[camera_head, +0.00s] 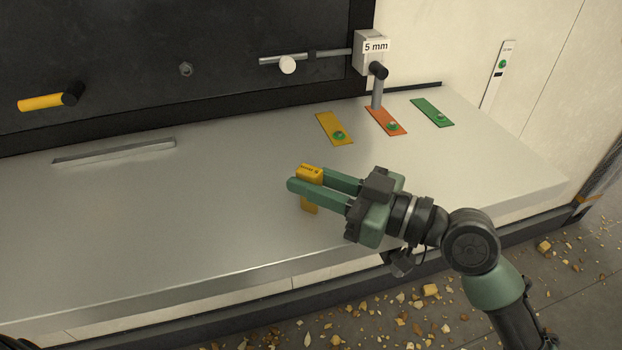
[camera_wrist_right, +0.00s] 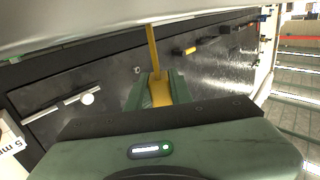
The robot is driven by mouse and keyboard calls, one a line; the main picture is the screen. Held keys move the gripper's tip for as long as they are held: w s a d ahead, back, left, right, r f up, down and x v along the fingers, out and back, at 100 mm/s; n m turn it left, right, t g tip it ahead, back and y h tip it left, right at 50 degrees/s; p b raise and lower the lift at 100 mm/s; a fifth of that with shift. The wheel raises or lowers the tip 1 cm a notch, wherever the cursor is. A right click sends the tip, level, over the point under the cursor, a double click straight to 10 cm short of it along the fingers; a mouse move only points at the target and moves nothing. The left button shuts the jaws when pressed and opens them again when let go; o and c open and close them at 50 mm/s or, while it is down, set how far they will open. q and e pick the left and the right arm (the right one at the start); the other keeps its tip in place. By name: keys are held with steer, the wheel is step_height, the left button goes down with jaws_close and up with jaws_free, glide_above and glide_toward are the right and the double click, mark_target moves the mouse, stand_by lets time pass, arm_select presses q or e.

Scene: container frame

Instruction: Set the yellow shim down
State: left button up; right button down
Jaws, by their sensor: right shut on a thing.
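My right gripper (camera_head: 303,178) is shut on the yellow shim (camera_head: 310,204), over the front middle of the grey metal bench. The shim's thick labelled top shows between the green fingers, and its lower part hangs below them. I cannot tell whether its lower end touches the bench. In the right wrist view the shim (camera_wrist_right: 152,48) is a narrow yellow strip running out from between the two fingers (camera_wrist_right: 157,88). My left gripper is not in view.
The bench top (camera_head: 190,220) is clear left of the gripper, except a metal bar (camera_head: 115,152). Yellow (camera_head: 330,122), orange (camera_head: 377,114) and green (camera_head: 430,108) plates lie at the back right. A "5 mm" block (camera_head: 371,60) stands above the orange plate. Rubble covers the floor.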

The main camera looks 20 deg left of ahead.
steer(key=c, duration=1.3)
jaws_free()
steer(key=shift+o, duration=0.2)
steer(key=shift+r+p, duration=0.2)
steer(key=shift+p, duration=0.15)
steer(key=d+b, duration=0.1)
steer(key=d, duration=0.2)
steer(key=s+d+b, duration=0.1)
steer(key=d+b, duration=0.1)
steer(key=d, duration=0.2)
steer(key=s+d+b, duration=0.1)
steer(key=d+b, duration=0.1)
steer(key=d, duration=0.1)
steer(key=shift+d+f, duration=0.25)
steer(key=shift+d, duration=0.1)
steer(key=shift+s+d+r, duration=0.15)
steer(key=shift+s+d, duration=0.05)
steer(key=shift+d, duration=0.35)
